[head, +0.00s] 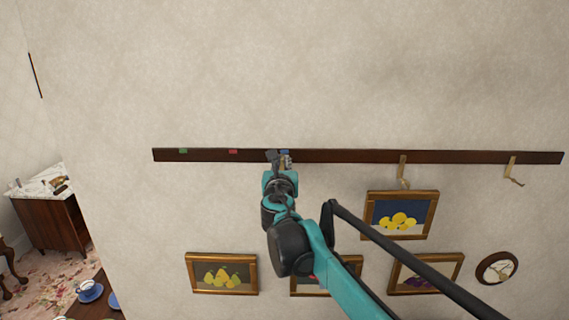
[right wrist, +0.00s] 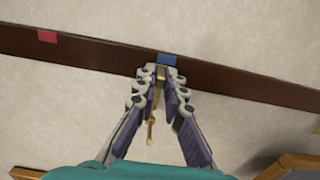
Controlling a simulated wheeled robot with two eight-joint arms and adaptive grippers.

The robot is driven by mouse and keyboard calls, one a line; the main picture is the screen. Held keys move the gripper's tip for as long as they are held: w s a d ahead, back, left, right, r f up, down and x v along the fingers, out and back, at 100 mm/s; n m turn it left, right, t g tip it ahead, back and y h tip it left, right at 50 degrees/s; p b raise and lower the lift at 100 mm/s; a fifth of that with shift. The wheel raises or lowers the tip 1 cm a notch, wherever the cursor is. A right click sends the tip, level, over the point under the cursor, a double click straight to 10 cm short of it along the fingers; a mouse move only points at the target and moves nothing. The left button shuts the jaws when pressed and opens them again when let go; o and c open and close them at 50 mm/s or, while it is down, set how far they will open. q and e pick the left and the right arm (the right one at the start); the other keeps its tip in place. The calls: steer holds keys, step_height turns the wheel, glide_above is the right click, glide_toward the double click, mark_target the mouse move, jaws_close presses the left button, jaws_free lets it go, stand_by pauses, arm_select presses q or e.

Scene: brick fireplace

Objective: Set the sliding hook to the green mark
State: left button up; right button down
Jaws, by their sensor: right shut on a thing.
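A dark wooden rail (head: 340,156) runs across the wall. It carries a green mark (head: 183,151) near its left end, then a red mark (head: 233,152), then a blue mark (head: 284,152). My right gripper (head: 280,160) is at the rail by the blue mark. In the right wrist view its fingers (right wrist: 160,78) are shut on a brass hook (right wrist: 151,128), just below the blue mark (right wrist: 166,59). The fingers partly hide the hook. The red mark (right wrist: 47,36) is to the left there. My left gripper is not in view.
Two other brass hooks, one right of centre (head: 403,168) and one farther right (head: 511,167), hang on the rail. Framed fruit pictures, such as the lemon one (head: 398,233) and the pear one (head: 222,289), hang below. The rail left of my gripper is clear.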

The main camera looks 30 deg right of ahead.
steer(key=w+a, duration=0.5)
steer(key=a, duration=0.3)
steer(key=w+a, duration=0.5)
steer(key=a, duration=0.3)
steer(key=w+a+b, duration=0.1)
steer(key=w+a, duration=0.4)
steer(key=a, duration=0.3)
steer(key=shift+a, duration=0.25)
steer(key=shift+w+a, duration=0.25)
steer(key=shift+a, duration=0.2)
steer(key=shift+r, duration=0.1)
steer(key=c, duration=1.6)
jaws_free()
steer(key=shift+w+a, duration=0.1)
steer(key=shift+a, duration=0.1)
